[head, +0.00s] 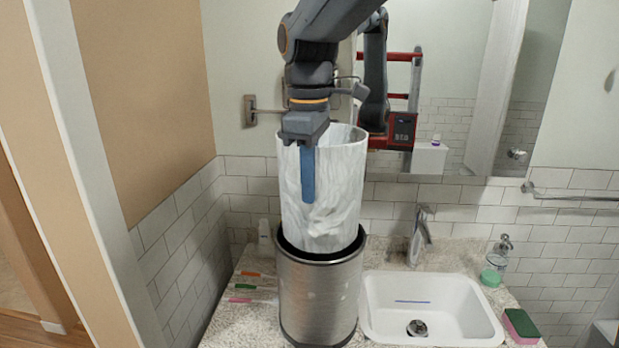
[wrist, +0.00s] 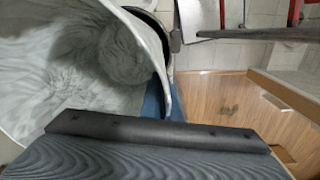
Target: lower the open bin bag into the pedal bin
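The white, translucent bin bag (head: 343,195) hangs open and roughly upright, its mouth up. Its lower end is at the mouth of the steel pedal bin (head: 318,295), inside the black rim as seen from the head. How deep it reaches is hidden. My gripper (head: 308,190) is at the bag's near upper edge, with one blue finger down the outside of its wall. It appears shut on that edge; the other finger is hidden. In the wrist view the bag (wrist: 70,65) gapes open at left, its crumpled bottom visible, with a blue finger (wrist: 154,100) beside its rim.
The bin stands on a speckled counter left of a white sink (head: 430,305). A tap (head: 419,235), soap bottle (head: 495,262) and sponge (head: 521,325) are to the right. Coloured strips (head: 245,287) lie left of the bin. A mirror is behind; a wall is at left.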

